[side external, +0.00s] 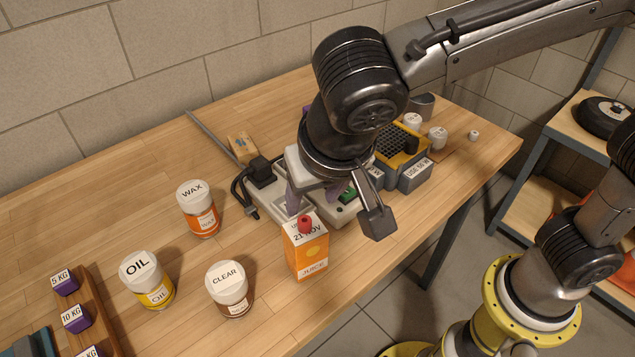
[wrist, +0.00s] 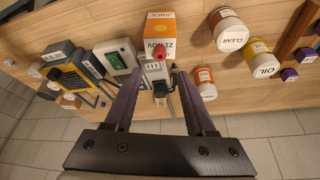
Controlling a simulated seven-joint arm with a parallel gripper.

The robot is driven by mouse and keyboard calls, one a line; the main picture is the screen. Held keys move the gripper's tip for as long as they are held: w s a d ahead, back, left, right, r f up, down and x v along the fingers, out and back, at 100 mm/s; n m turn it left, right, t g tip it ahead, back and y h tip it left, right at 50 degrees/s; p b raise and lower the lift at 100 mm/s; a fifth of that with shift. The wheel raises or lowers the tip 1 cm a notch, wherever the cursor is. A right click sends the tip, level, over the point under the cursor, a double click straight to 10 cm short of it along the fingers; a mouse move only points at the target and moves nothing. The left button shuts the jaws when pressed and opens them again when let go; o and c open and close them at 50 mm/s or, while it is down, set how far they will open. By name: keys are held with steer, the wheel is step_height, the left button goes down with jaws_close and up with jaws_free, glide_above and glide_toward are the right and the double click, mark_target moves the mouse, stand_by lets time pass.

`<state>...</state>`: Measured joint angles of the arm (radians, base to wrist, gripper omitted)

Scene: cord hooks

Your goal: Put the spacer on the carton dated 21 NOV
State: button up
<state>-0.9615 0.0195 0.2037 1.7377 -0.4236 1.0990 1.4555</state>
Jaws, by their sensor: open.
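The orange juice carton (side external: 307,257) stands upright near the table's front edge, with 21 NOV on its pale top and a small red round piece (side external: 305,224) there. The carton (wrist: 160,27) is at the top middle of the wrist view, the red piece (wrist: 160,52) on its near end. I cannot tell whether the red piece is a cap or the spacer; no other thing is clearly a spacer. My gripper (side external: 318,200) is open, fingers down, just behind the carton. In the wrist view its fingers (wrist: 155,75) are apart with nothing visibly held.
A white power strip (side external: 267,195) with a black plug lies behind the carton. WAX (side external: 199,210), OIL (side external: 148,281) and CLEAR (side external: 229,290) jars stand left. Purple weights (side external: 75,318) are front left.

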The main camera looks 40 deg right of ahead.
steer(key=s+d+r+n+y, duration=0.1)
steer(key=s+d+r, duration=0.1)
steer(key=d, duration=0.7)
steer(key=s+d+r+n, duration=0.1)
steer(key=d+r, duration=0.1)
steer(key=d, duration=0.6)
steer(key=s+d+f+n+t, duration=0.1)
steer(key=s+d+f, duration=0.3)
steer(key=s+d, duration=0.4)
steer(key=shift+s+d+n, duration=0.3)
steer(key=shift+s+d, duration=0.1)
steer(key=shift+d, duration=0.25)
